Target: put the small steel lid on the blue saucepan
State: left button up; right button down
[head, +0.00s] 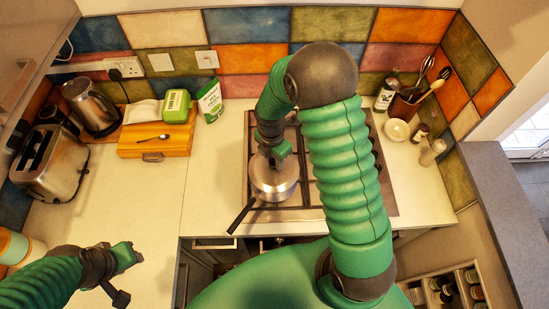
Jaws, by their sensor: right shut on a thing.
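My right gripper (277,160) is shut on the small steel lid (274,184), at its top. The lid is a round, shiny silver disc directly over a pan on the hob. A dark handle (241,216) sticks out from the pan toward the lower left. Little of the pan's body shows under the lid, and I cannot make out its blue colour. I cannot tell whether the lid touches the rim or hovers just above it. My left gripper (125,262) is over the left worktop, apart from everything; its jaw opening is unclear.
The gas hob (316,203) lies partly behind my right arm. A toaster (48,163), kettle (92,106) and wooden box (156,139) stand at left. A utensil pot (403,107), white bowl (397,131) and bottles stand at right. The left worktop's front is mostly clear.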

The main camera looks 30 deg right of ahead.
jog(key=shift+f, duration=0.1)
jog(key=c, duration=1)
grip_release()
notch_tip(320, 180, up, 7)
jog(key=p, duration=0.6)
